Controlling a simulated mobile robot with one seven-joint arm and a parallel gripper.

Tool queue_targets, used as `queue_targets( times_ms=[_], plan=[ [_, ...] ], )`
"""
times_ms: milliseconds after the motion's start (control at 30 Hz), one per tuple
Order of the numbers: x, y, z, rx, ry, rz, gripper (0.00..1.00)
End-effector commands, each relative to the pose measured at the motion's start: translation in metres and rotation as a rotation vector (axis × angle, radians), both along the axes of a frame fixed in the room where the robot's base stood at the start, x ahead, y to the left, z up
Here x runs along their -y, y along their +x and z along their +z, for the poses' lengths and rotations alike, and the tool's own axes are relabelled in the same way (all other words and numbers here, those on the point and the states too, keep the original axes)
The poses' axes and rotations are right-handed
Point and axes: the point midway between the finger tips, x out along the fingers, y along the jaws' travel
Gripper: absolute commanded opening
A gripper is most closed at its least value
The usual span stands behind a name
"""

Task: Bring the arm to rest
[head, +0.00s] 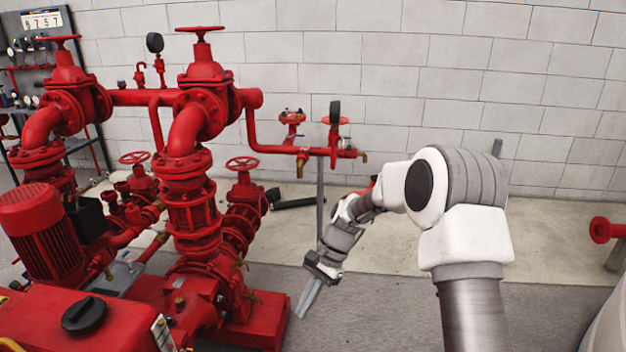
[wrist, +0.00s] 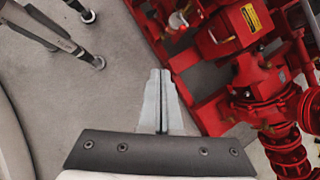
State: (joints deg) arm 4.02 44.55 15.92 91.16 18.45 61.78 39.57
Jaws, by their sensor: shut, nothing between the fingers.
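My arm reaches forward in the head view, and my gripper (head: 304,304) hangs at its end, pointing down and slightly left. The gripper is just right of the red pump base (head: 250,318), above the dark grey floor strip. In the wrist view my gripper (wrist: 160,78) is seen from behind, with its two grey fingers together and nothing between them. Bare floor and the edge of the red pump frame (wrist: 190,100) lie beyond the fingertips.
Red pumps, pipes and handwheels (head: 242,163) fill the left side. A thin pipe branch (head: 322,151) with a gauge stands behind my arm. A grey block wall (head: 570,70) closes the back. A red flanged pipe (head: 603,230) is at the right.

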Motion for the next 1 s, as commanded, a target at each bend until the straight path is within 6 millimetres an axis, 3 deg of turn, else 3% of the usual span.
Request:
queue_targets(
  times_ms=[100, 500, 800, 1000],
  plan=[
    [0.015, -0.008, 0.038, 0.100, -0.040, 0.063, 0.00],
    [0.066, -0.060, 0.141, 0.389, -0.175, 0.260, 0.00],
    [0.102, -0.115, 0.197, 0.585, -0.277, 0.391, 0.00],
    [0.124, -0.157, 0.220, 0.706, -0.345, 0.474, 0.00]
  ],
)
